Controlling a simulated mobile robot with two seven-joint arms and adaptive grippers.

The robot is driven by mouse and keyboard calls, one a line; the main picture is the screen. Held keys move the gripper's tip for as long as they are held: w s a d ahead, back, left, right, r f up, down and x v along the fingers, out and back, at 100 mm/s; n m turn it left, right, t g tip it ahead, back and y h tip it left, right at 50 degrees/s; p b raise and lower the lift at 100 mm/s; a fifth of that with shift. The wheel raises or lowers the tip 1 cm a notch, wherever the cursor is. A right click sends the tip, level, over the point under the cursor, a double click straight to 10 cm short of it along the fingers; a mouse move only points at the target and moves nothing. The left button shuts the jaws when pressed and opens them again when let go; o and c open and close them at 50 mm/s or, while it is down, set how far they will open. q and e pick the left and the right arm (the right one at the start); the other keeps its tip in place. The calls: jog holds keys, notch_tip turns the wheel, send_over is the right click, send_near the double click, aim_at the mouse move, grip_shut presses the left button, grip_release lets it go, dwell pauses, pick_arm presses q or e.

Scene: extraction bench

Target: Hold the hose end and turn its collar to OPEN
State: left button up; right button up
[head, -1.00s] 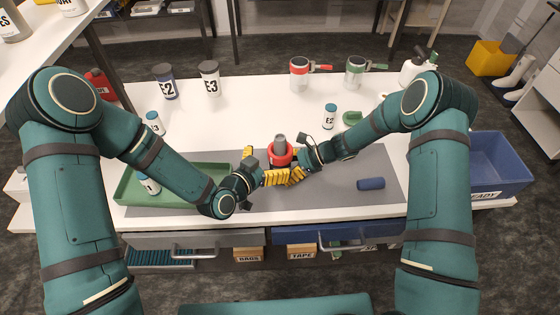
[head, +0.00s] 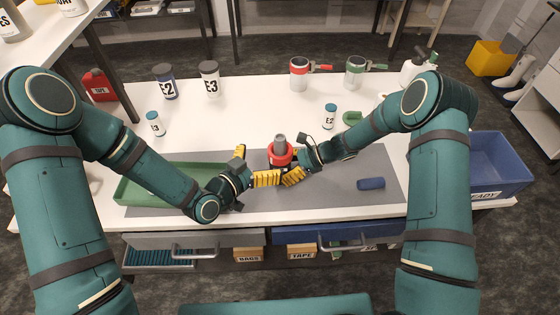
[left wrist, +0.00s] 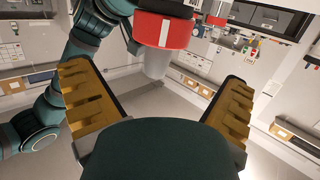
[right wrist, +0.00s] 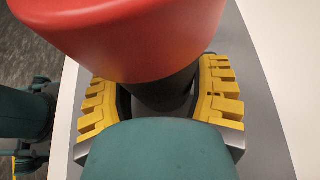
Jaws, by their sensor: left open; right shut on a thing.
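The hose end stands upright on the grey mat, with a red collar (head: 280,157) and a grey tip (head: 279,140) above it. My right gripper (head: 294,165) is shut on the dark body (right wrist: 165,92) of the hose end, just below the collar, which fills the top of the right wrist view (right wrist: 125,35). My left gripper (head: 254,164) is open to the left of the hose end, fingers spread and nothing between them. In the left wrist view the collar (left wrist: 163,30) carries a white mark and lies beyond the fingers. No OPEN lettering is readable.
A green tray (head: 126,190) lies left on the grey mat (head: 330,195), partly under my left arm. A blue roll (head: 371,184) lies right. Small E2 bottle (head: 329,117), red-banded mug (head: 300,75) and green-banded mug (head: 356,72) stand behind. A blue bin (head: 500,165) is at far right.

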pick_arm(q)
jog(key=w+r+m+g+h, duration=0.2)
jog(key=w+m+h, duration=0.1)
jog(key=h, duration=0.1)
jog(key=m+g, duration=0.6)
jog(key=g, duration=0.4)
send_near(273, 155)
jog(key=w+d+f, duration=0.2)
jog(key=x, duration=0.9)
jog(key=shift+d+r, duration=0.15)
jog(key=shift+d, duration=0.05)
jog(key=shift+d+t, duration=0.15)
jog(key=shift+t, duration=0.45)
jog(key=n+t, duration=0.2)
jog(key=shift+s+t, duration=0.1)
jog(key=shift+t, duration=0.2)
jog(key=shift+n+t+y, duration=0.6)
jog(key=shift+n+t, duration=0.4)
jog(key=shift+t, duration=0.1)
jog(key=shift+n+t+y, duration=0.9)
jog(key=shift+n+t, duration=0.6)
jog(key=shift+t, duration=0.2)
jog(key=shift+s+n+t+y, duration=0.1)
jog(key=shift+n+t+y, duration=0.2)
jog(key=shift+t, duration=0.1)
